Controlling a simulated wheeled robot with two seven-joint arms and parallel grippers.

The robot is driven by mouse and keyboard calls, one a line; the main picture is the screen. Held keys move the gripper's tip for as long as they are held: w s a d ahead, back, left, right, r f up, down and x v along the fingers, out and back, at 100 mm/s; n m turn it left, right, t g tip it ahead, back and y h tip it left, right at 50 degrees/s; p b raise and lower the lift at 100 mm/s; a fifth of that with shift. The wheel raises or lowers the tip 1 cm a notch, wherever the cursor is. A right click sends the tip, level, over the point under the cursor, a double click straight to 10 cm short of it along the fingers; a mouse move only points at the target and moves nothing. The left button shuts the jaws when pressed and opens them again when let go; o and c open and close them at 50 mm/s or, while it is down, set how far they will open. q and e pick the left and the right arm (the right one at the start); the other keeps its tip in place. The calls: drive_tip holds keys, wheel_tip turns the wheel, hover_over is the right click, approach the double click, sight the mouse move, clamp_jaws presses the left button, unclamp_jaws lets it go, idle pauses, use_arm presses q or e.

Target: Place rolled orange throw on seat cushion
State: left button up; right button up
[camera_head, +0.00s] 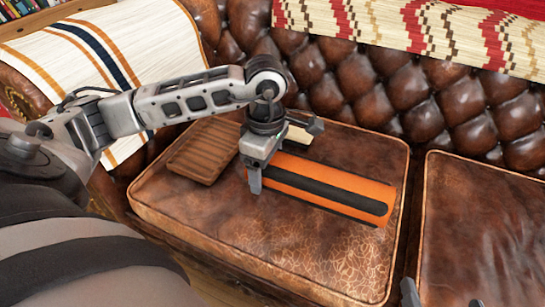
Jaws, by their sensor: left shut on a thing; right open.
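The rolled orange throw (310,180), orange with a dark lengthwise band, lies lengthwise over the left brown leather seat cushion (215,220). It appears to rest on the cushion, though a small gap beneath it cannot be ruled out. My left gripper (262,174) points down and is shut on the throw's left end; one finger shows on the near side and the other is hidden. My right gripper (442,298) shows only as fingertips at the bottom edge, apart and empty, in front of the right seat cushion (480,225).
A brown slatted wooden tray (203,150) lies on the cushion left of the throw. A small cream object (298,136) sits behind my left gripper. The tufted sofa back (370,85) rises behind, with a patterned blanket (430,28) over it. A striped blanket (100,65) covers the left armrest.

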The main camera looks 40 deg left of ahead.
use_arm(q)
drive_tip(key=w+a+f+b, duration=0.1)
drive_tip(key=w+a+f, duration=0.1)
drive_tip(key=w+f, duration=0.1)
drive_tip(key=w+a+f+b, duration=0.2)
drive_tip(key=w+f, duration=0.1)
drive_tip(key=w+a+f+b, duration=0.1)
drive_tip(key=w+a+f, duration=0.1)
drive_tip(key=a+f, duration=0.1)
drive_tip(key=shift+w, duration=0.4)
wheel_tip(320, 180, down, 3)
drive_tip(key=shift+b, duration=1.05)
drive_tip(key=shift+r, duration=0.15)
use_arm(e)
drive_tip(key=r+t+y, duration=0.1)
drive_tip(key=w+a+r+m+t+y, duration=0.1)
drive_tip(key=shift+a+r, duration=0.1)
drive_tip(key=shift+r, duration=0.25)
use_arm(q)
drive_tip(key=o, duration=1.1)
use_arm(e)
drive_tip(key=shift+w+r, duration=0.1)
drive_tip(key=shift+r, duration=0.05)
